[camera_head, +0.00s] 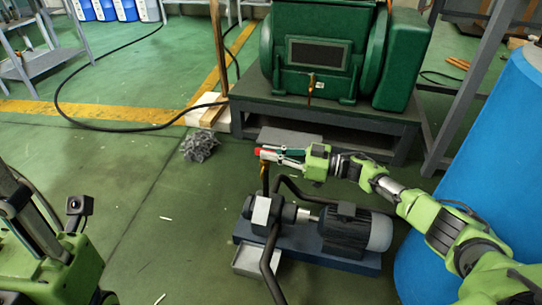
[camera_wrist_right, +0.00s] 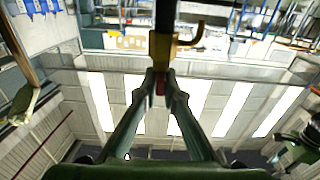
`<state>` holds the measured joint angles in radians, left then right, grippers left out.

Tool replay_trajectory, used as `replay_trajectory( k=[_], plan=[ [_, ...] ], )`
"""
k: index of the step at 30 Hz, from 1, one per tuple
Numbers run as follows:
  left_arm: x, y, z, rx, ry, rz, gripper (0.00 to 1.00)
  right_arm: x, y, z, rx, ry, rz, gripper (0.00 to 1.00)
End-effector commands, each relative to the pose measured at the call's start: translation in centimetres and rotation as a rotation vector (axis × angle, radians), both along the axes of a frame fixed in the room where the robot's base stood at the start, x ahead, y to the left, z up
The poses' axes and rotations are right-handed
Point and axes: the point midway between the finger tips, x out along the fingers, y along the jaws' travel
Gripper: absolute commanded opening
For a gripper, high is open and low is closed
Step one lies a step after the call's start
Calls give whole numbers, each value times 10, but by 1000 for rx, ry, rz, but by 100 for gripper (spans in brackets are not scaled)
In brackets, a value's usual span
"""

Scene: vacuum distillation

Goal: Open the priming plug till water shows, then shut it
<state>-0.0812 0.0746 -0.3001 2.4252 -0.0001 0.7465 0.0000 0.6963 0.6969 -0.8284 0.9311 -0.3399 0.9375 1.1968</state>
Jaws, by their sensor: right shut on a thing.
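A small pump with a dark motor (camera_head: 357,230) sits on a blue-grey base on the floor. A brass fitting with a red handle (camera_head: 258,151), seemingly the priming plug, stands on an upright pipe above the pump head. My right gripper (camera_head: 266,154) reaches in from the right and is shut on the red handle. In the right wrist view the right fingertips (camera_wrist_right: 161,88) meet at the red piece, just below the brass body (camera_wrist_right: 163,46). The fingers partly hide the handle. No water shows. My left gripper is out of view; only part of that arm shows at the left.
A large green machine (camera_head: 330,50) stands on a dark steel frame behind the pump. A blue tank (camera_head: 490,180) stands close to my right arm. A grey crumpled heap (camera_head: 200,147) lies on the floor. A dark hose (camera_head: 268,270) runs in front; floor at left is mostly clear.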

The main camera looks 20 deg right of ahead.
Motion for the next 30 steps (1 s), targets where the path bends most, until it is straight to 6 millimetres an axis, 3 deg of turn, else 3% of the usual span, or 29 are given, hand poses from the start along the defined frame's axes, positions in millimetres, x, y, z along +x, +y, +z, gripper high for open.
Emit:
replay_trajectory(
  k=[9,10,12,23,30],
  plan=[
    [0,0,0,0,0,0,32,2,0,1,0,-1,-4,0],
    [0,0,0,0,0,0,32,2,0,1,0,-1,-4,13],
    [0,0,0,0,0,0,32,1,0,1,0,-1,-3,25],
    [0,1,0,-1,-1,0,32,-1,-2,0,0,0,-1,25],
    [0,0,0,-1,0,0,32,-21,-32,-2,-2,2,-2,25]
  ],
)
